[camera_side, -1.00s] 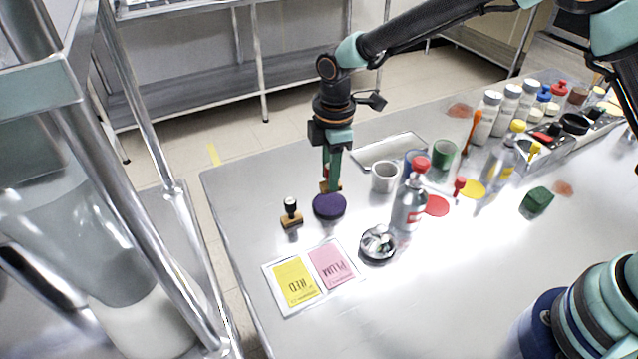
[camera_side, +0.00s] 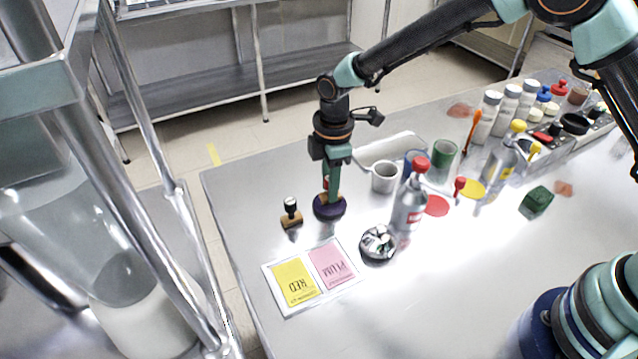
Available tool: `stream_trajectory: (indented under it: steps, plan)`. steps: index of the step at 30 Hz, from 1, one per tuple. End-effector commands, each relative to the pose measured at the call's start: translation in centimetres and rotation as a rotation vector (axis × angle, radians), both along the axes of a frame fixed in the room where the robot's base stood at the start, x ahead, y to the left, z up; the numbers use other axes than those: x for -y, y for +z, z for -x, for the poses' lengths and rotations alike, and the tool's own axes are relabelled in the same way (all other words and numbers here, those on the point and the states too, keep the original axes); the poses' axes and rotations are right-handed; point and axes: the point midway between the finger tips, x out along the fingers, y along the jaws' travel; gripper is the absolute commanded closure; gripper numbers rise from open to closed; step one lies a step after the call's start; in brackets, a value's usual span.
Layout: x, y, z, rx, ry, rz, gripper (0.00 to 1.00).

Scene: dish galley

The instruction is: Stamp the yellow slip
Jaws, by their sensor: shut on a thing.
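The yellow slip (camera_side: 295,281), printed RED, lies upside down to the view on a white sheet (camera_side: 333,294) near the table's front left. A pink slip (camera_side: 332,264) printed PLUM lies to its right. My gripper (camera_side: 331,188) points down, shut on a stamp with a wooden base (camera_side: 327,198), mostly hidden by the fingers. The held stamp is at the dark purple ink pad (camera_side: 329,210); I cannot tell whether it touches or hovers just above. A second wooden stamp with a dark knob (camera_side: 291,214) stands left of the pad.
A round metal dish (camera_side: 378,244), a grey bottle with a red cap (camera_side: 409,203) and a white mug (camera_side: 384,177) stand right of the pad. Red (camera_side: 436,206) and yellow (camera_side: 471,190) discs lie farther right. The table between pad and slips is clear.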

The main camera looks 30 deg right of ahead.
Motion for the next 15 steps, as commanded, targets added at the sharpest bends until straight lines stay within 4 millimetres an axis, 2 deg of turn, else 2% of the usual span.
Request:
stream_trajectory:
  steps: [15]
  plan:
    - [0.00,-0.31,-0.01,0.000,0.000,0.000,1.00]
